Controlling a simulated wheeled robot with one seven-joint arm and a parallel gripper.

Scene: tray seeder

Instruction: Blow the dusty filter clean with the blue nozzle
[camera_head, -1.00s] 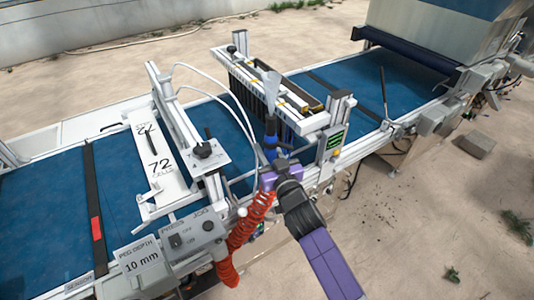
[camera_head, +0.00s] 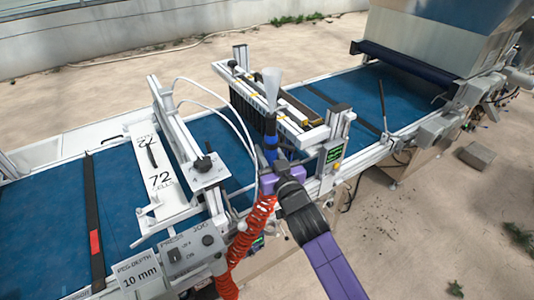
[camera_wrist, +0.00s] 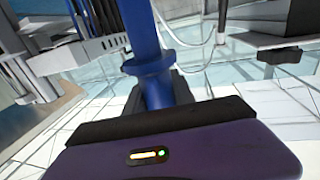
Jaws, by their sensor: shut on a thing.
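The blue nozzle (camera_head: 271,142) stands roughly upright in my gripper (camera_head: 273,164), which is shut on it beside the row of black tubes on the seeder. A pale cone (camera_head: 271,80) widens upward from the nozzle's tip; I cannot tell whether it is a jet of air or a solid part. In the wrist view the blue nozzle (camera_wrist: 145,40), with a collar, rises from between the dark fingers of my gripper (camera_wrist: 165,90). I cannot make out the dusty filter in either view.
A red coiled hose (camera_head: 240,242) hangs left of my arm. The white rail with black tubes (camera_head: 250,98) and a post with a green screen (camera_head: 334,156) stand close around my gripper. The blue belt (camera_head: 390,85) runs behind. Bare ground lies at right.

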